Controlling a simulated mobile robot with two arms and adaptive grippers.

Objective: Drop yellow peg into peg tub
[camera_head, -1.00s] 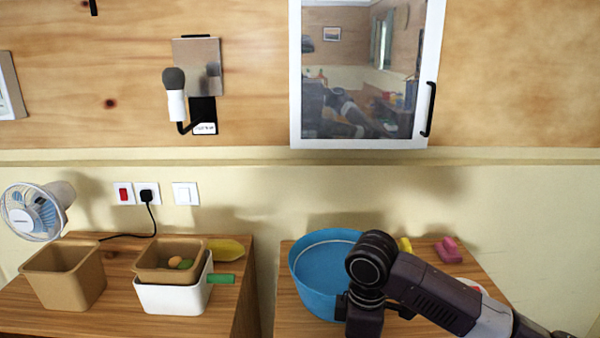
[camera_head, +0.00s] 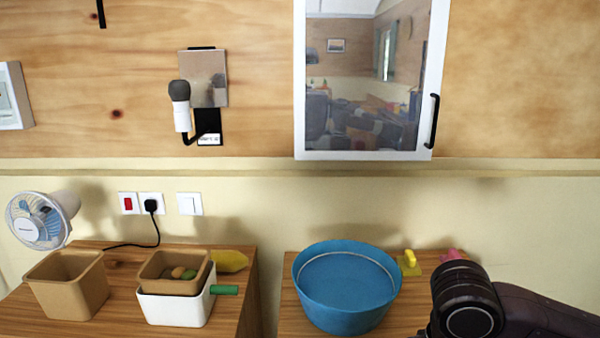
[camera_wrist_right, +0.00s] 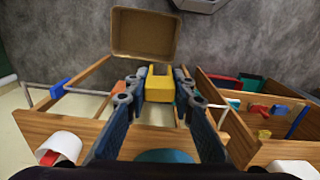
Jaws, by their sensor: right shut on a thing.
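In the right wrist view my right gripper (camera_wrist_right: 160,88) is shut on the yellow peg (camera_wrist_right: 160,83), a block with a notch at its top. A brown open tub (camera_wrist_right: 145,55) lies beyond the fingertips, apart from the peg, against a grey surface. I cannot tell for certain which container is the peg tub. In the head view my right arm comes in at the lower right, with its gripper out of the picture. My left gripper is in neither view.
The head view shows a blue basin (camera_head: 345,315) on the right wooden top, with a small yellow object (camera_head: 409,263) behind it. On the left top stand a tan tub (camera_head: 75,292), a white tub (camera_head: 172,310) holding another, and a fan (camera_head: 38,220). A gap separates the tops.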

